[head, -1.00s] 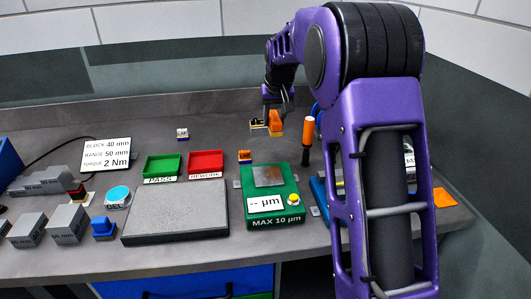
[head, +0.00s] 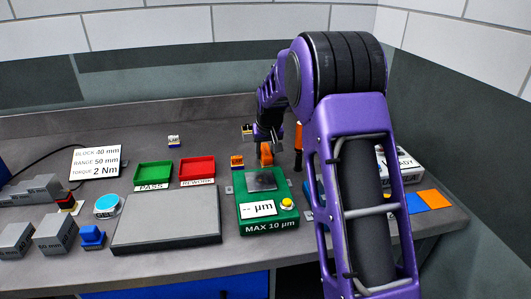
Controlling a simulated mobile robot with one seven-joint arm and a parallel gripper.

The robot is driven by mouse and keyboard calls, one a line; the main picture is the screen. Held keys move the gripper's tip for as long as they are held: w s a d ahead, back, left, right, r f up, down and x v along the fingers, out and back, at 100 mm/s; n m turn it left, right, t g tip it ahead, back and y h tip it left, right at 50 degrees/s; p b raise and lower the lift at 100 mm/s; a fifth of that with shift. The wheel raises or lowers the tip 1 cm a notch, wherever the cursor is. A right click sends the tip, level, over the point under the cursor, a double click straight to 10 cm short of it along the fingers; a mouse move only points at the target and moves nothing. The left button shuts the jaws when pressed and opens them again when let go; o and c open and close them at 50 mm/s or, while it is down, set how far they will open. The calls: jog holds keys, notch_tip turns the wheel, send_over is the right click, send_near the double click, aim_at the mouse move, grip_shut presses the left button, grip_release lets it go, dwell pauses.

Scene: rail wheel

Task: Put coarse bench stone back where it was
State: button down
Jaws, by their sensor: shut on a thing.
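My gripper (head: 267,143) is shut on a small orange block (head: 266,155), just behind the green gauge box; I take this block to be the coarse bench stone. My gripper hides its upper part, and I cannot tell whether it touches the bench. A similar orange-and-dark block (head: 237,161) sits to its left, apart from it. A small dark holder with a pale label (head: 248,131) stands behind my gripper, partly hidden.
The green gauge box (head: 268,205) stands in front of my gripper. An upright orange-handled tool (head: 298,145) stands close on the right. Green (head: 153,173) and red (head: 197,169) trays and a grey surface plate (head: 167,222) lie left.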

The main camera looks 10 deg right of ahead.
jog(key=shift+f, duration=0.2)
jog(key=shift+c, duration=2.2)
grip_release()
jog(key=shift+s+r, duration=0.1)
jog(key=shift+r, duration=0.4)
jog(key=v, duration=1.1)
jog(key=shift+r+p, duration=0.2)
jog(key=shift+p, duration=0.25)
jog(key=shift+s, duration=0.1)
